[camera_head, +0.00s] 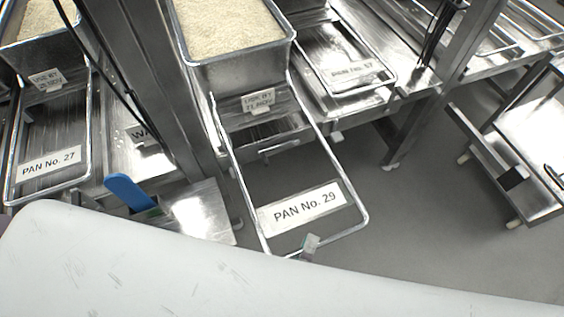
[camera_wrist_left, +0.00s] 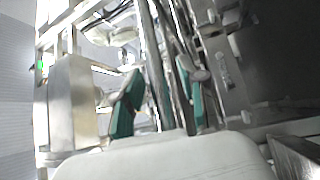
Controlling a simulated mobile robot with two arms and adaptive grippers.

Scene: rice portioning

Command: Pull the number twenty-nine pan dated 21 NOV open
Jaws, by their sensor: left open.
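The number twenty-nine pan (camera_head: 240,68) is a steel pan of rice at the top centre of the head view. A wire loop frame extends from it towards me, with the label "PAN No. 29" (camera_head: 303,207) near its front bar. The pan's date tag (camera_head: 259,101) reads "USE BY" and a NOV date; its day is hard to read. My left gripper (camera_head: 310,245) shows as a small fingertip at the front bar of the loop. In the left wrist view its teal-padded fingers (camera_wrist_left: 160,100) are apart, with metal bars showing between them. I cannot tell whether they touch. My right gripper is out of view.
A pan 27 loop (camera_head: 50,158) is at the left and a pan 57 loop (camera_head: 352,70) at the right. A steel post (camera_head: 150,80) stands left of pan 29. A blue-handled tool (camera_head: 130,193) lies nearby. A steel cart (camera_head: 515,180) is far right; floor between is clear.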

